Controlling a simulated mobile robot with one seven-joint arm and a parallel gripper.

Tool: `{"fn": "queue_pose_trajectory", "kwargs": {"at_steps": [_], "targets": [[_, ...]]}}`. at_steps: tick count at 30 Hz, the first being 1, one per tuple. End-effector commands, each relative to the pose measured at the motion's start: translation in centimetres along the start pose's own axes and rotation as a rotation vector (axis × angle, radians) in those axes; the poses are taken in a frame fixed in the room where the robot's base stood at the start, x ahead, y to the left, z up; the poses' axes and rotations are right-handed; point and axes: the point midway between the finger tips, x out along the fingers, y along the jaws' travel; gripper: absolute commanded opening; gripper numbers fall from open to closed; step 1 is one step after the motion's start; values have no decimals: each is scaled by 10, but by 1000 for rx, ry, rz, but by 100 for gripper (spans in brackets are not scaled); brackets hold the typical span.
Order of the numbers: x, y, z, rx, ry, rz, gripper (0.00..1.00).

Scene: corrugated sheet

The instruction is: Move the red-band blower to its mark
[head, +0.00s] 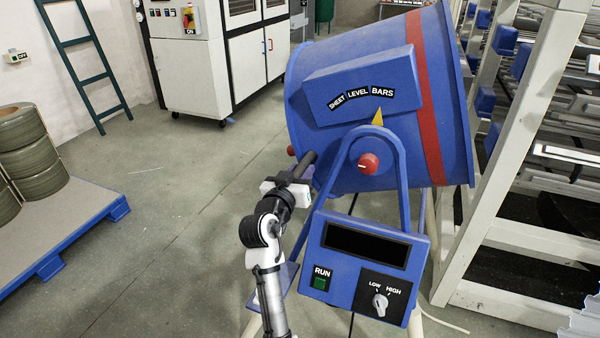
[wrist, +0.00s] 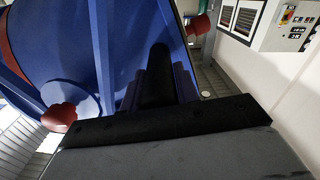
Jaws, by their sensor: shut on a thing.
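The red-band blower (head: 330,75) is a large blue drum on a blue bracket, with a red band (head: 430,100) near its right rim. It fills the middle right of the head view, tilted, and its blue side also fills the left of the wrist view (wrist: 130,30). A dark handle (head: 307,163) sticks out at its lower left. My gripper (head: 298,174) is shut on this handle; in the wrist view the black handle (wrist: 156,72) stands between the bluish fingers. Red knobs (head: 368,163) sit at the drum's pivots.
A rack of metal profiles (head: 520,150) stands close on the right. A pallet (head: 70,225) with tyre-like rolls is at the left. A white cabinet (head: 190,70) and ladder (head: 85,60) are behind. Floor (head: 170,200) between pallet and blower is clear. A cable (head: 445,324) lies by the rack.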

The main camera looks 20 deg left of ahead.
Motion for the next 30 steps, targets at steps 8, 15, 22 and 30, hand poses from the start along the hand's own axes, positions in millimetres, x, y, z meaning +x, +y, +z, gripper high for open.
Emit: {"fn": "queue_pose_trajectory", "kwargs": {"at_steps": [8, 15, 22, 30], "targets": [[0, 0, -1, 8, 0, 0, 0], [0, -3, -35, 193, 12, 0, 0], [0, 0, -66, 366, 12, 0, 0], [0, 0, -68, 386, 6, -1, 0]]}}
